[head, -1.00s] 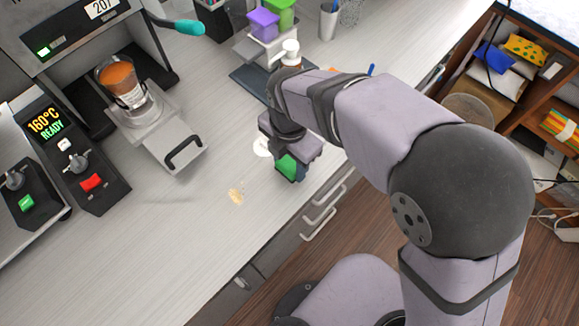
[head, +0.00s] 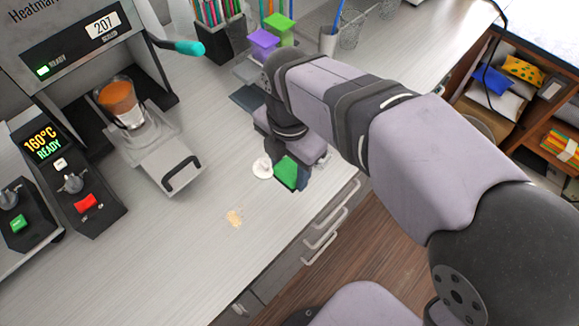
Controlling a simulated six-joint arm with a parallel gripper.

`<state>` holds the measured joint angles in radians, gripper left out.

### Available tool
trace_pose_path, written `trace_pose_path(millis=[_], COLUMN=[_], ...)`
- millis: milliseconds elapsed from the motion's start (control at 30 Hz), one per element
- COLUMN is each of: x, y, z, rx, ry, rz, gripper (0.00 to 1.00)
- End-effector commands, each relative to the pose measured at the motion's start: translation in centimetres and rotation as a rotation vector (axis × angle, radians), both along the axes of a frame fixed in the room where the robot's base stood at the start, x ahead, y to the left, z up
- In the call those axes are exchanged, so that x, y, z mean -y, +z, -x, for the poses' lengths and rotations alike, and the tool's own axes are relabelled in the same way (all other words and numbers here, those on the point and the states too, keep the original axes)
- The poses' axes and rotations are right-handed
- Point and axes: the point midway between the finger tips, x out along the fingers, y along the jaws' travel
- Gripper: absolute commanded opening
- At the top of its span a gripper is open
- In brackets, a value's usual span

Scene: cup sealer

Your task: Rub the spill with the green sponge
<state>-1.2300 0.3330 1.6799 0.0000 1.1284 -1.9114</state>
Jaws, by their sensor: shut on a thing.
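The green sponge (head: 286,172) is held in my gripper (head: 292,163), which is shut on it. It is at the right of the counter, near the front edge. The fingertips are partly hidden by the gripper body, and I cannot tell whether the sponge touches the counter. The spill (head: 234,218) is a small tan patch on the pale counter, below and to the left of the sponge. The sponge is apart from the spill.
A small white round object (head: 262,168) lies just left of the sponge. The cup sealer (head: 165,160) with a filled cup (head: 120,103) in it stands at the left. Purple (head: 262,42) and green (head: 279,28) containers stand behind my arm. The counter (head: 190,260) around the spill is clear.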

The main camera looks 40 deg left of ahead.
Motion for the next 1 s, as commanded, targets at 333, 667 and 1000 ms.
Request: trace_pose_path(millis=[333, 667, 1000], x=[-0.7, -1.7, -6.7], y=[1.3, -0.2, -2.2], z=[3.6, 12.3, 13.5], rx=[-0.001, -0.001, 0.000], ry=[0.087, 0.310, 0.629], rz=[0.004, 0.007, -0.002], gripper=[0.28, 0.28, 0.28])
